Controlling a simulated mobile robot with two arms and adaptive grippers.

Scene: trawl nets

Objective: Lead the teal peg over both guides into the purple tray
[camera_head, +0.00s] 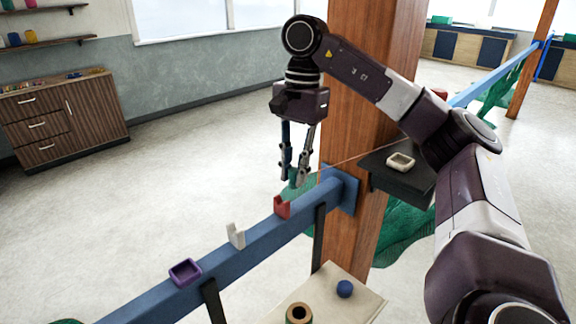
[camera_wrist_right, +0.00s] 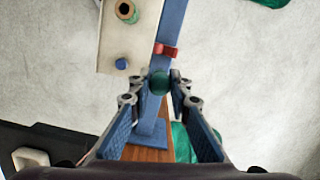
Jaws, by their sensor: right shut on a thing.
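My right gripper (camera_head: 295,180) points down above the blue beam, just beyond the red guide (camera_head: 282,207). It is shut on the teal peg (camera_wrist_right: 160,83), whose round end shows between the fingertips in the right wrist view. In the head view the fingers mostly hide the peg. A thin cord runs from near the fingertips to the right, past the wooden post. The white guide (camera_head: 236,236) stands on the beam left of the red one. The purple tray (camera_head: 185,272) sits farther left on the beam and looks empty. The left gripper is not in view.
The blue beam (camera_head: 260,232) meets a wooden post (camera_head: 362,80). A black shelf (camera_head: 420,180) on the post holds a cream dish (camera_head: 400,162). A pale board below carries a blue knob (camera_head: 344,289) and a spool (camera_head: 299,314). Green netting (camera_head: 405,232) lies behind.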

